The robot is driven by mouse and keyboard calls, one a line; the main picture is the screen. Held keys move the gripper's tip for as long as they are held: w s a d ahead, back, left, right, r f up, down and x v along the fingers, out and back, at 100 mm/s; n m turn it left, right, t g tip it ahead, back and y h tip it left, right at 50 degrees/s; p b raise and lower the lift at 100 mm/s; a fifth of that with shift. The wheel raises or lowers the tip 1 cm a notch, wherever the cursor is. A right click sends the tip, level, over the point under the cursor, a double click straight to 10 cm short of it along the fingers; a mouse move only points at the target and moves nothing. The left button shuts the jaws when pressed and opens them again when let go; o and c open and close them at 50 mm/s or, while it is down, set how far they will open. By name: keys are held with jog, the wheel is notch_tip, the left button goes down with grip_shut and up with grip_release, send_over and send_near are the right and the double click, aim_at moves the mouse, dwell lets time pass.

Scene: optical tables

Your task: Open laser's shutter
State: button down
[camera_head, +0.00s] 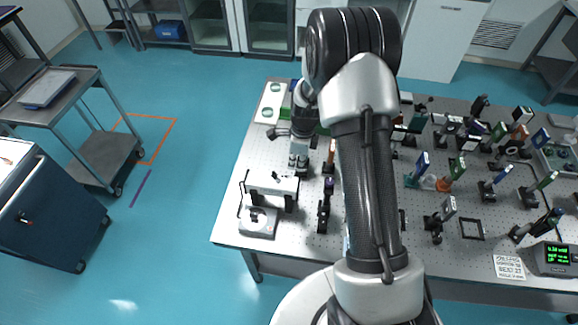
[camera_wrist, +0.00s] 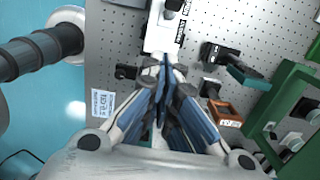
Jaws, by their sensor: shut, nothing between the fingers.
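My gripper (camera_wrist: 165,68) is shut and empty, its two blue-and-grey fingers together in the wrist view. The fingertips lie over the near end of a white housing (camera_wrist: 160,38) with black lettering and a black part at its top, which may be the laser. I cannot tell whether the tips touch it, and no shutter is clearly made out. In the head view my gripper (camera_head: 298,163) points down over the left part of the table, just behind a white raised unit (camera_head: 270,184). My arm hides the middle of the table.
The perforated optical table (camera_head: 235,212) holds many mounted optics on its right half. A white box with green discs (camera_head: 270,101) stands at the back left. In the wrist view, a green frame (camera_wrist: 275,95) and an orange-brown mount (camera_wrist: 226,112) stand right of my fingers.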

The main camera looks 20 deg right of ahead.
notch_tip(320, 180, up, 8)
jog(key=w+a, duration=0.1)
jog(key=a, duration=0.1)
jog(key=shift+w+a+r, duration=0.25)
jog(key=shift+w+a, duration=0.05)
